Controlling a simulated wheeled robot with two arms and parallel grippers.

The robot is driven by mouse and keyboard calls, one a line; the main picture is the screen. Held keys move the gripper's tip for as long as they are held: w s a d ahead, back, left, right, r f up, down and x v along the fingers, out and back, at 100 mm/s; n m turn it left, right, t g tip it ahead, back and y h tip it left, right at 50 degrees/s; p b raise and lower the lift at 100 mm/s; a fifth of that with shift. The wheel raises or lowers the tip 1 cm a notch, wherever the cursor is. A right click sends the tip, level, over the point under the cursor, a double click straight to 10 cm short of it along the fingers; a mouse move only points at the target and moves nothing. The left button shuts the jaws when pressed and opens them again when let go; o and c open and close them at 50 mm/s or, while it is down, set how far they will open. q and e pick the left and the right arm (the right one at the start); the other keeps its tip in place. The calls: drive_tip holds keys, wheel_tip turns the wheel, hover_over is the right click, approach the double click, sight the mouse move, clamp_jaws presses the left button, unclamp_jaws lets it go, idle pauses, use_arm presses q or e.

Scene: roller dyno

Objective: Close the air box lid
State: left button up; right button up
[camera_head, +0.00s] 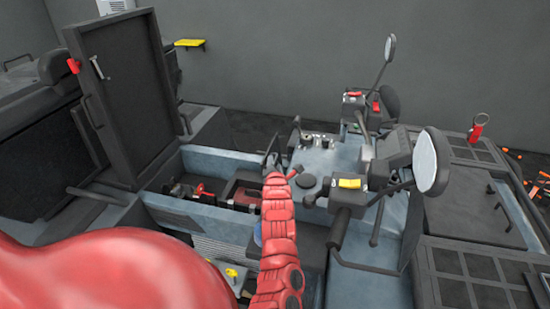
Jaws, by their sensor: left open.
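A large dark lid (130,105) stands open, nearly upright, at the left. It has a red tab and a small metal latch near its upper left edge, and a handle on its left side. To the right of its foot is an open blue-grey box (205,212) with red and dark parts inside. My left gripper (273,150) is small and dark at the far end of my red arm. It is open, over the box's right part, well to the right of the lid and apart from it. My right gripper is out of view.
A handlebar-like control post with a round mirror (431,162) and yellow switch (349,183) stands right of my arm. A second dark hatch (480,215) lies flat at the right. Open air lies between lid and gripper.

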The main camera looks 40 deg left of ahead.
use_arm(q)
drive_tip(key=shift+w+a, duration=0.35)
drive_tip(key=shift+w+a+f, duration=0.3)
drive_tip(key=shift+w+a, duration=0.1)
clamp_jaws()
drive_tip(key=shift+r, duration=0.1)
idle(1.0)
